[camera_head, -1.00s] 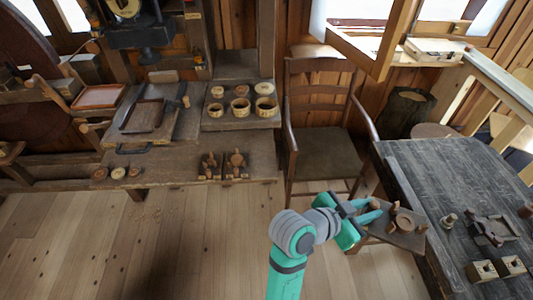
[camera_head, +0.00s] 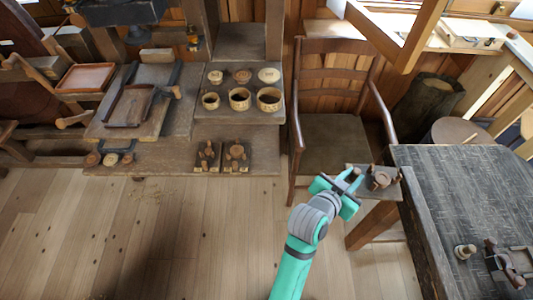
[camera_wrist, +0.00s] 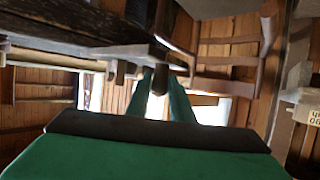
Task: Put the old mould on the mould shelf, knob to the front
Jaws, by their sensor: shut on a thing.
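My gripper (camera_head: 352,181) is at the front of the chair, shut on what looks like the old mould. This is a small grey board (camera_head: 393,172) with a brown turned wooden piece (camera_head: 379,180) on it, held in the air by the left corner of the dark table. In the wrist view my two green fingers (camera_wrist: 161,95) close around a dark rounded peg (camera_wrist: 159,80), perhaps its knob. Two similar dark moulds (camera_head: 207,157) (camera_head: 237,156) with wooden pieces sit at the front of the low bench. I cannot tell which surface is the mould shelf.
A wooden chair (camera_head: 338,140) stands behind my gripper. The dark table (camera_head: 460,190) at right bears a small turned piece (camera_head: 465,251) and a framed block (camera_head: 510,262). Bowls and lids (camera_head: 240,98) stand on the raised bench part. The floor (camera_head: 210,235) in front is mostly clear.

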